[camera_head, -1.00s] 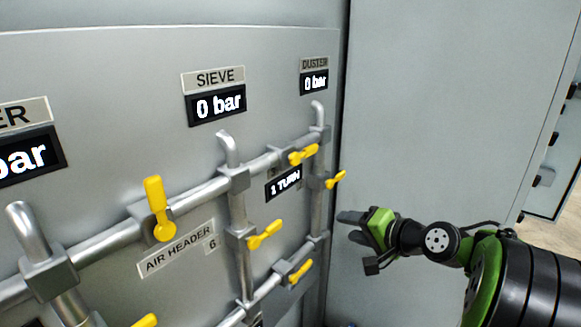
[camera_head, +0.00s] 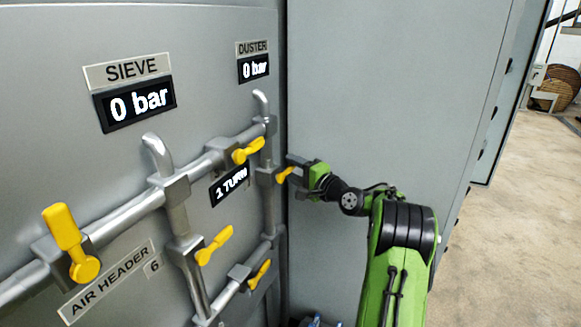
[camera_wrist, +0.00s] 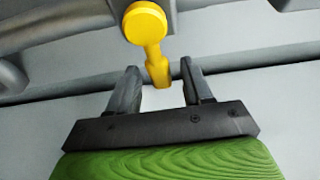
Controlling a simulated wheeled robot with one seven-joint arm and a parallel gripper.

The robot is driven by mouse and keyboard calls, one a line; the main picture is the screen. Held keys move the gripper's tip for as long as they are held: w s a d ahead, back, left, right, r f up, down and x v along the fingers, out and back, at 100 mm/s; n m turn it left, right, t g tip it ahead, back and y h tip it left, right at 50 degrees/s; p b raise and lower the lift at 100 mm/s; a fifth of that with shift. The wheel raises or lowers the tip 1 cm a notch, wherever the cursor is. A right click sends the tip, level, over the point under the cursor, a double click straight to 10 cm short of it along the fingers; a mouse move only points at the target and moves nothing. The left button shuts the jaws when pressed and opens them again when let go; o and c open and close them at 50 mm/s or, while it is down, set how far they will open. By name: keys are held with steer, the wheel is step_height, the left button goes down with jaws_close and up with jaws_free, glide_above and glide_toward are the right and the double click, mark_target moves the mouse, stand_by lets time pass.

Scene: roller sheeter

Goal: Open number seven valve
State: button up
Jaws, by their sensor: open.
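Several yellow valve handles sit on the grey pipes of the panel. The handle on the rightmost upright pipe (camera_head: 284,175), under the DUSTER readout, is nearest my gripper (camera_head: 296,172). In the wrist view my gripper (camera_wrist: 159,72) is open, and the tip of a yellow handle (camera_wrist: 156,60) shows between its two fingers, with a gap on each side. No number seven label is readable; only a "6" shows by the AIR HEADER plate (camera_head: 112,280).
Other yellow handles are at the large left valve (camera_head: 65,230), by the "1 TURN" sign (camera_head: 247,151), and lower down (camera_head: 213,246) and (camera_head: 259,275). SIEVE (camera_head: 135,104) and DUSTER (camera_head: 254,67) readouts show 0 bar. A grey cabinet wall (camera_head: 390,90) stands behind my arm.

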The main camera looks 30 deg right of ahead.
steer(key=shift+w+a, duration=0.1)
steer(key=shift+w, duration=0.7)
steer(key=shift+c, duration=0.5)
jaws_close()
